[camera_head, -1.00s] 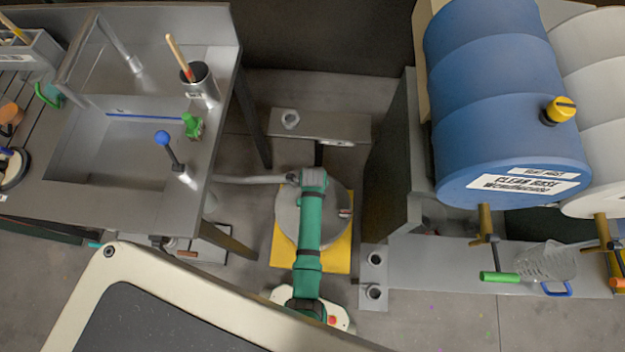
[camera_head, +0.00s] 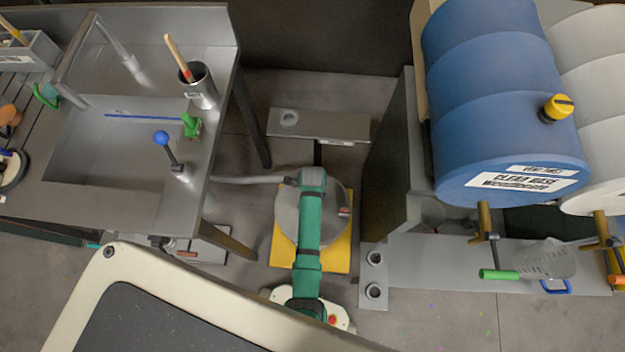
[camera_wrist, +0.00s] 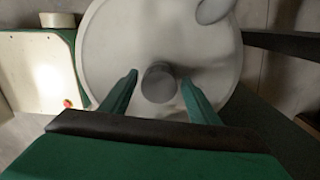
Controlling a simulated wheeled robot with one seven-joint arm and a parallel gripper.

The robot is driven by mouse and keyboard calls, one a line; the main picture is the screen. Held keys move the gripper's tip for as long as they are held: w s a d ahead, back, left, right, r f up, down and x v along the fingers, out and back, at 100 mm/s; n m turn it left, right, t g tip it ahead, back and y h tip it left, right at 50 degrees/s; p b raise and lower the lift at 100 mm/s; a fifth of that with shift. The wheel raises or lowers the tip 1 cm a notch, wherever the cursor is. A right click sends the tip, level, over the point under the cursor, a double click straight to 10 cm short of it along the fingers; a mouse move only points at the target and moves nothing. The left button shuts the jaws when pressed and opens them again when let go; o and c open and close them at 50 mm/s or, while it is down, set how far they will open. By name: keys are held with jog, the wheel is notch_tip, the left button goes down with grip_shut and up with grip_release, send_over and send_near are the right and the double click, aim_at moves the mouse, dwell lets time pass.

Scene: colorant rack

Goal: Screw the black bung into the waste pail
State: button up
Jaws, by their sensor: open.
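The waste pail (camera_head: 334,222) is a grey round vessel on a yellow base, partly hidden under my arm in the head view. Its pale lid (camera_wrist: 120,45) fills the middle of the wrist view. The black bung (camera_wrist: 158,82) shows there as a short dark grey cylinder at the lid. I cannot tell how deep it sits. My gripper (camera_wrist: 160,78) is open, with one green finger on each side of the bung and visible gaps between. In the head view my arm hides the bung and the fingertips.
A grey pipe (camera_head: 250,180) reaches the pail from the sink bench (camera_head: 140,205) at left; its end shows over the lid in the wrist view (camera_wrist: 213,9).

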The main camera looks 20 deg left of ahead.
jog(key=n, duration=0.5)
jog(key=shift+a+n, duration=0.1)
jog(key=shift+n, duration=0.2)
jog(key=n, duration=0.5)
jog(key=shift+s+n, duration=0.1)
jog(key=shift+n, duration=0.2)
jog(key=shift+d, duration=0.2)
jog(key=c, duration=1)
jog(key=shift+o, duration=0.2)
